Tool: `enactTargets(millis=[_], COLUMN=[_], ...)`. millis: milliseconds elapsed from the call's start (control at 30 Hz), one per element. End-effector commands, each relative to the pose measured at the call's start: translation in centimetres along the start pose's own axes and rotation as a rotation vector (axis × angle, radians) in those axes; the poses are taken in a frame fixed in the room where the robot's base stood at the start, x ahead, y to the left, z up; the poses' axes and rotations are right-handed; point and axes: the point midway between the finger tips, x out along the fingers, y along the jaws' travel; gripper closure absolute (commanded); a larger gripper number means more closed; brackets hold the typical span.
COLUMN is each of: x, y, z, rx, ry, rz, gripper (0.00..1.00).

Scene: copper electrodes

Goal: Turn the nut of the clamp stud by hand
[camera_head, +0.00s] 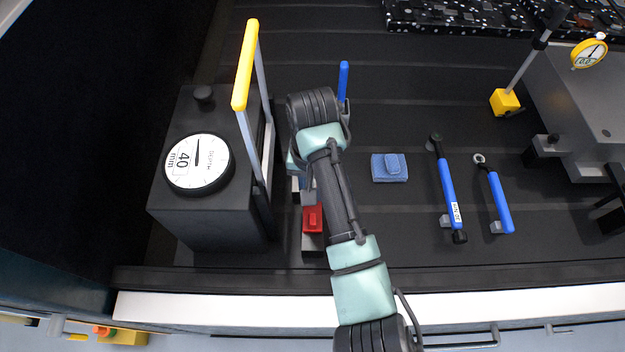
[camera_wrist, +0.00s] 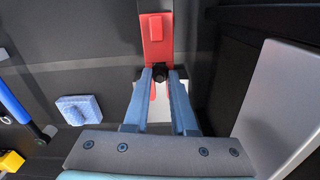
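A red clamp (camera_head: 313,219) sits on a dark block beside the gauge box in the head view. In the wrist view, the red clamp (camera_wrist: 158,35) is at the top, with a small black nut (camera_wrist: 160,74) at its near end. My gripper (camera_wrist: 160,78) has its two blue fingers on either side of the nut, spread by about its width. I cannot tell whether they touch it. The stud below the nut is mostly hidden. In the head view my arm covers most of the gripper.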

Motion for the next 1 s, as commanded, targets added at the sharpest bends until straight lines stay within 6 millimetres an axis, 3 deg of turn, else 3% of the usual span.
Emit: enactTargets(millis=[33, 133, 467, 1000], x=[0.1, 0.1, -0.1, -4.7], y=[0.0, 0.0, 0.0, 0.0], z=[0.0, -0.1, -0.1, 0.0], rx=[-0.004, -0.006, -0.008, -0.009], ry=[0.001, 0.002, 0.002, 0.002], rz=[0.0, 0.0, 0.0, 0.0], gripper=[0.65, 0.49, 0.49, 0.49])
